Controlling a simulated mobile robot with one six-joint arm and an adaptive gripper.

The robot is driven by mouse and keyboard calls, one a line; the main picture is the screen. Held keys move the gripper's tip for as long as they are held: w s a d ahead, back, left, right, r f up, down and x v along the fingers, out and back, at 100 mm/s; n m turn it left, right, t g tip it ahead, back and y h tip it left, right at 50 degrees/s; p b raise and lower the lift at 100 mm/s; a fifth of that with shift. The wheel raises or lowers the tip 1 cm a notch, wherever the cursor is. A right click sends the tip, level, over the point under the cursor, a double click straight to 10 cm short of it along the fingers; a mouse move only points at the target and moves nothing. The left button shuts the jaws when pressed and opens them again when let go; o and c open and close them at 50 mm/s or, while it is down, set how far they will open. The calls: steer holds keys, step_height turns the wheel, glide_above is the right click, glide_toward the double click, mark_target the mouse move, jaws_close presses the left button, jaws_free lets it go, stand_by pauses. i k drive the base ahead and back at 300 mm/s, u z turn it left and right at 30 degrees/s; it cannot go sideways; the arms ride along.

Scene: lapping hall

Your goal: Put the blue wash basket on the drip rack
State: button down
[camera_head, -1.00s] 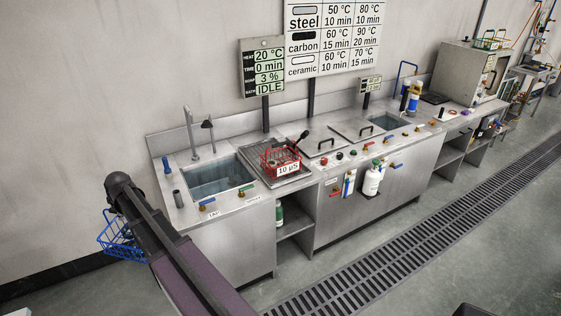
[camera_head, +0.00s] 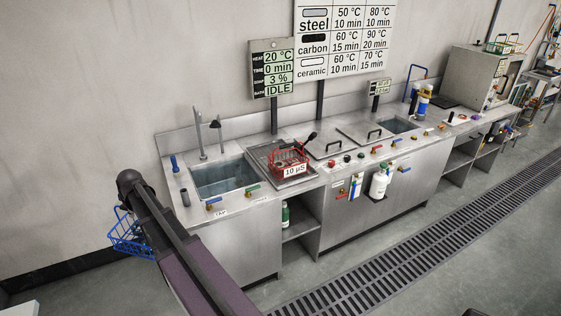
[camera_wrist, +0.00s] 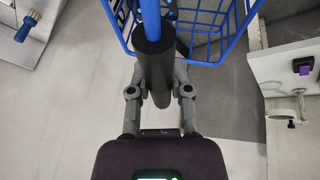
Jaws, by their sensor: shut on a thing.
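The blue wash basket (camera_head: 130,234) is an open wire basket, partly hidden behind my arm at the left of the head view. In the wrist view the basket (camera_wrist: 211,32) fills the top, seen close up. My gripper (camera_wrist: 157,80) is shut on the basket's dark handle grip and holds it off to the left of the counter, above the floor. A ribbed metal drainer (camera_head: 266,158), perhaps the drip rack, lies right of the sink. A red wire basket (camera_head: 287,160) stands on it, with a "10 µS" sign in front.
A water-filled sink (camera_head: 224,180) is at the counter's left end, with a tap and several coloured valves. Closed lids (camera_head: 326,147) and a second basin lie further right. A floor grating (camera_head: 400,262) runs along the front. Floor before the counter is open.

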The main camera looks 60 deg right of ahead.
mark_target(272, 152)
steer(key=z, duration=1.7)
steer(key=i, duration=1)
